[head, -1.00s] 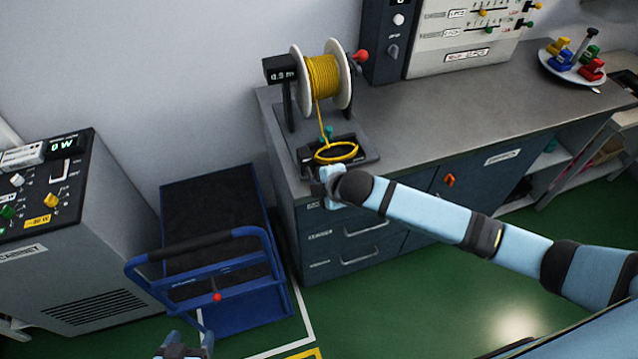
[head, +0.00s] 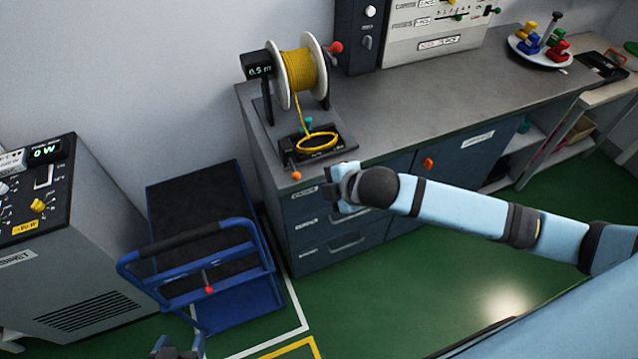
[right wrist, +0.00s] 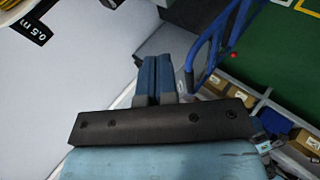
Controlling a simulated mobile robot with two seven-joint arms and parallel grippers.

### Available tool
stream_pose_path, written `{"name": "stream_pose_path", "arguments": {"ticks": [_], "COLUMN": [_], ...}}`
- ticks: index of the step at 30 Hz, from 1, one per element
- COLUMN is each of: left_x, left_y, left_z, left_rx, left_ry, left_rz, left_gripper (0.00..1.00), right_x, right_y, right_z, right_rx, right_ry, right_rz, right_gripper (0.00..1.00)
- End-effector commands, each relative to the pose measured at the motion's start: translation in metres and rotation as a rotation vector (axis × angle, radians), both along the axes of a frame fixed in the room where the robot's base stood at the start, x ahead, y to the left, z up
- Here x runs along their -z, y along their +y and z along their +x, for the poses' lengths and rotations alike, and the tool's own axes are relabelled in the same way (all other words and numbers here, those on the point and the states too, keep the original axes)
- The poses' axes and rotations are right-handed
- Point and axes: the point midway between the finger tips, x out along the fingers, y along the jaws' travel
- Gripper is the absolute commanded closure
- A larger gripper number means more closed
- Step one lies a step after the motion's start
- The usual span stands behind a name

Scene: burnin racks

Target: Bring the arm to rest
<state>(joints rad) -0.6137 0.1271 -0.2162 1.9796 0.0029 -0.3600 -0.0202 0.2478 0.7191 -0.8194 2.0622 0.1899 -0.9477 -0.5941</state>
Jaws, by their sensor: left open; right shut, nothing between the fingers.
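My right arm (head: 470,210) comes in from the right in the head view. Its gripper (head: 335,188) is beside the counter's front edge, just right of the orange-knobbed lever, and looks apart from it. In the right wrist view its two blue fingers (right wrist: 155,78) are together with nothing between them. My left gripper (head: 177,350) shows only partly at the bottom edge of the head view, in front of the blue cart; it is open, and nothing shows in it.
The counter (head: 410,110) carries a yellow wire spool (head: 299,70), a coil of yellow wire (head: 318,142) and a plate of coloured pieces (head: 540,58). A blue cart (head: 205,245) and a grey cabinet (head: 75,270) stand left. Green floor (head: 400,290) is clear.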

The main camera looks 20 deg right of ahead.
Motion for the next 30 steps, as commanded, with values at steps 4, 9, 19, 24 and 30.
{"name": "stream_pose_path", "arguments": {"ticks": [4,9,19,24,30], "left_x": [0.0,0.001,0.001,0.002,0.002], "left_y": [0.0,0.0,0.001,0.0,0.001], "left_z": [-0.001,-0.003,-0.005,-0.007,-0.007], "left_rx": [0.001,0.002,0.003,0.003,0.003], "left_ry": [0.001,0.005,0.008,0.01,0.009], "left_rz": [0.0,0.0,0.001,0.002,0.002], "left_gripper": [0.32,0.32,0.32,0.32,0.32], "right_x": [-0.002,-0.002,-0.001,0.013,0.049], "right_y": [-0.001,-0.001,0.0,0.019,0.041], "right_z": [-0.003,-0.003,-0.003,-0.017,-0.055], "right_rx": [0.0,0.0,0.002,0.056,0.27], "right_ry": [0.0,0.0,0.002,0.031,0.11], "right_rz": [0.0,0.0,0.006,0.146,0.494], "right_gripper": [1.0,1.0,1.0,1.0,1.0]}}
